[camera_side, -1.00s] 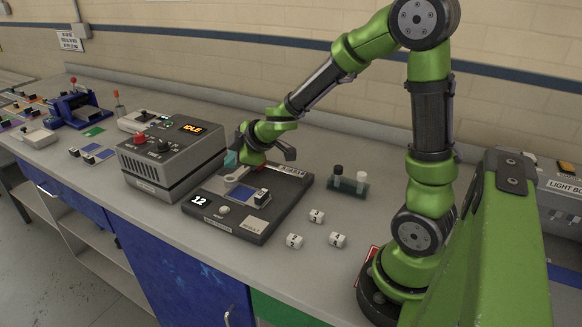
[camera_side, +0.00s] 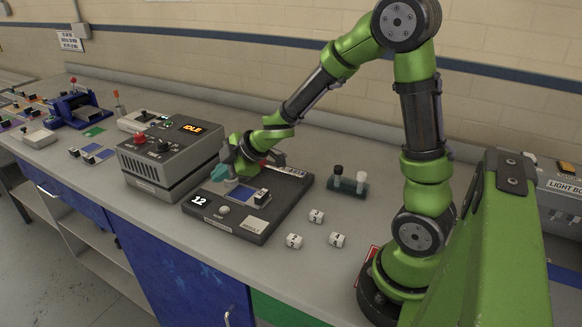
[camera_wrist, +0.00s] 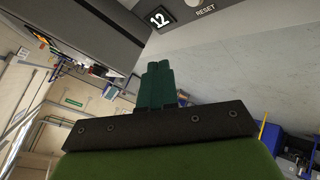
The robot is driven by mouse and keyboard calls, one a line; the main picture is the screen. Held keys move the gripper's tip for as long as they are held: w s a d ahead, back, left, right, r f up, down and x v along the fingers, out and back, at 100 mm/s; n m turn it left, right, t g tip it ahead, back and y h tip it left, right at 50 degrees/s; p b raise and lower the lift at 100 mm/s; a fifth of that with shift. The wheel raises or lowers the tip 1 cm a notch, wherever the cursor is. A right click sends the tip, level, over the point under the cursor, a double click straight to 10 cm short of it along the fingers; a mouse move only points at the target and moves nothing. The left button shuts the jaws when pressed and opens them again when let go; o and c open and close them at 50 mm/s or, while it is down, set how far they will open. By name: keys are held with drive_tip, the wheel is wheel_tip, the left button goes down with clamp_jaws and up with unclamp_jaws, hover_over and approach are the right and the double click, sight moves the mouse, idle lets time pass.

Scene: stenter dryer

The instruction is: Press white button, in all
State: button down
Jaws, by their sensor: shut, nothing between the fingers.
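The round white button (camera_side: 224,210) is on the front of a dark flat device (camera_side: 262,232), right of its display (camera_side: 201,202), which reads 12. In the wrist view the white button (camera_wrist: 192,3) is cut by the top edge, above the word RESET, with the display (camera_wrist: 160,18) to its left. My gripper (camera_side: 219,174) has teal fingers, shut and empty. It is above the back left part of the device, behind the button and apart from it. The closed fingers of my gripper (camera_wrist: 155,72) also show in the wrist view.
A grey control box (camera_side: 170,158) with a red knob and a display reading IDLE stands close on the left. Several white numbered cubes (camera_side: 316,216) lie right of the device. A small dark stand (camera_side: 347,187) with a black and a white top stands behind them.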

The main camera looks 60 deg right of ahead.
drive_tip(key=shift+f, duration=3.5)
drive_tip(key=shift+f, duration=0.4)
drive_tip(key=shift+f, duration=0.45)
drive_tip(key=shift+r, duration=0.9)
drive_tip(key=shift+r, duration=0.1)
drive_tip(key=shift+r, duration=2.4)
